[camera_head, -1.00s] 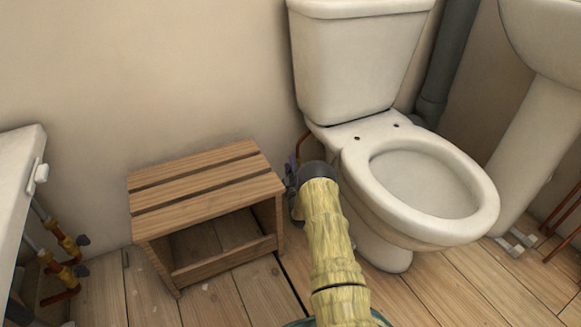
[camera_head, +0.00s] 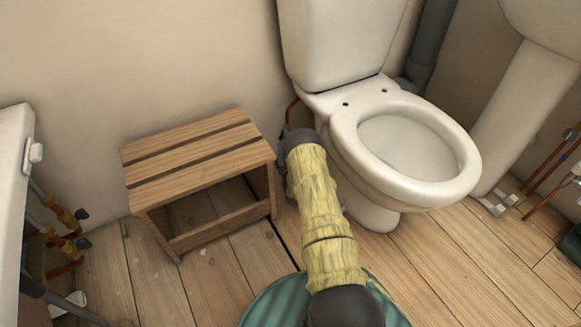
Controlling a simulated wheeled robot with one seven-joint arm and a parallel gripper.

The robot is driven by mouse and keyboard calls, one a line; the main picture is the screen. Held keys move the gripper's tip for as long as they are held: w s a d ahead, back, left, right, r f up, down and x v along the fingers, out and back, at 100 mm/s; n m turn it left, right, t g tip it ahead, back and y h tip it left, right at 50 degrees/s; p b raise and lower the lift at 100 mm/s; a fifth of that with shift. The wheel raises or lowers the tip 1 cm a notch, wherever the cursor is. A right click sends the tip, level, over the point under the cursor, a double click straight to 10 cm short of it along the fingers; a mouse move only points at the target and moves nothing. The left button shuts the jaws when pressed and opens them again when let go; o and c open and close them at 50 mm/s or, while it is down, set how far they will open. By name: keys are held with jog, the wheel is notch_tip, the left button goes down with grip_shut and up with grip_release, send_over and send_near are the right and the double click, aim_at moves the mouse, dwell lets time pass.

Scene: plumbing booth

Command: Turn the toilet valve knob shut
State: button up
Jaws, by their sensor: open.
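The white toilet (camera_head: 345,185) stands right of centre with its cistern (camera_head: 335,45) against the wall. A thin copper pipe (camera_head: 290,112) comes down beside the toilet's left side, behind the end of my arm. The toilet valve knob is not clearly visible; my arm covers that area. My gripper (camera_head: 284,137) is at the far end of my yellow arm, between the stool and the toilet bowl. Only a small dark part of it shows; the fingertips are mostly hidden, and I cannot tell whether it touches the knob.
A wooden slatted stool (camera_head: 195,160) stands just left of my gripper. At the far left, pipes with brass valves (camera_head: 68,218) sit beside a white cabinet or basin (camera_head: 12,190). A pedestal sink (camera_head: 510,110) and copper pipes (camera_head: 550,165) are on the right. Floorboards in front are partly clear.

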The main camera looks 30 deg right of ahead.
jog(key=p+v, duration=1.1)
jog(key=v, duration=0.1)
jog(key=shift+s, duration=0.2)
jog(key=shift+a, duration=0.15)
jog(key=shift+r, duration=0.1)
